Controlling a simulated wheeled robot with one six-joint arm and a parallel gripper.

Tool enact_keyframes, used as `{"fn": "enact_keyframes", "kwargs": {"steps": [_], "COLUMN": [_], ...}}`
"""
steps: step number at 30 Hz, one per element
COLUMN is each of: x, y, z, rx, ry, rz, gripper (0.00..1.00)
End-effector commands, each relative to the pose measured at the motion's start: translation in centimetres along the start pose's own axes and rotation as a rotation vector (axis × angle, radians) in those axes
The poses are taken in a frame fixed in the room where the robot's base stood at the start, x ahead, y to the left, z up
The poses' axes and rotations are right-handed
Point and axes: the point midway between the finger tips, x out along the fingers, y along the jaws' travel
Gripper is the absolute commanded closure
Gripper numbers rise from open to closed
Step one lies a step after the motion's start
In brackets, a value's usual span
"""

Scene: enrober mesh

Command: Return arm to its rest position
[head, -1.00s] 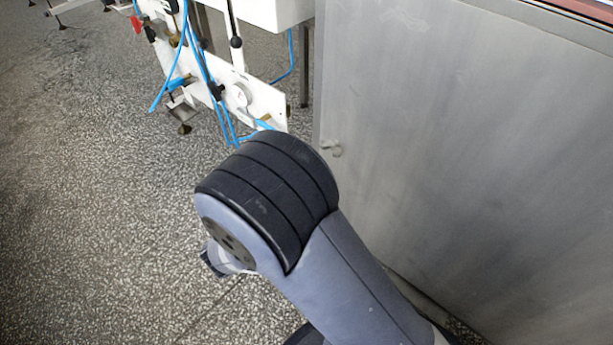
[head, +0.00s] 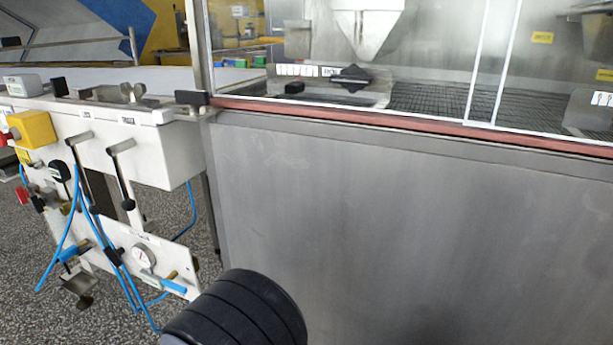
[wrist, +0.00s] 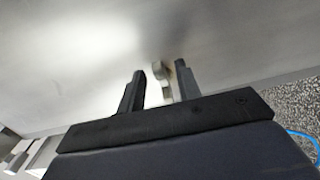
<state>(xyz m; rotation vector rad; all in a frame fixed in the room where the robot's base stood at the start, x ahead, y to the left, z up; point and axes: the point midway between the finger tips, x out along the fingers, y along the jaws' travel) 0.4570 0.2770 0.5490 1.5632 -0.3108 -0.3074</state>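My gripper (wrist: 158,75) shows in the wrist view with its two dark fingers apart and bare metal panel beyond them. A small pale knob or latch on the panel shows between the fingers; I see nothing held. In the head view only a dark ribbed joint of my arm (head: 240,312) shows at the bottom, in front of the grey metal panel (head: 400,220). The gripper itself is out of the head view.
A white machine frame (head: 150,150) with levers, a gauge and blue hoses stands at the left. Above the panel is a red-brown ledge (head: 400,125) and a glazed enclosure with a wire mesh (head: 440,98). Speckled floor shows at lower left.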

Motion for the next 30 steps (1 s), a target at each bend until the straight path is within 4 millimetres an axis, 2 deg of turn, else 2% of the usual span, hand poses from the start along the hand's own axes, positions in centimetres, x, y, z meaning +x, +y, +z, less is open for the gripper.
{"fn": "enact_keyframes", "kwargs": {"steps": [2, 20, 23, 30], "x": [0.8, 0.7, -0.4, -4.9], "y": [-0.1, -0.1, 0.2, 0.3], "z": [0.1, 0.0, -0.1, -0.1], "rx": [0.001, -0.004, -0.001, -0.002], "ry": [-0.002, 0.001, 0.004, 0.006], "rz": [0.001, 0.001, -0.001, 0.000], "gripper": [0.67, 0.67, 0.67, 0.67]}}
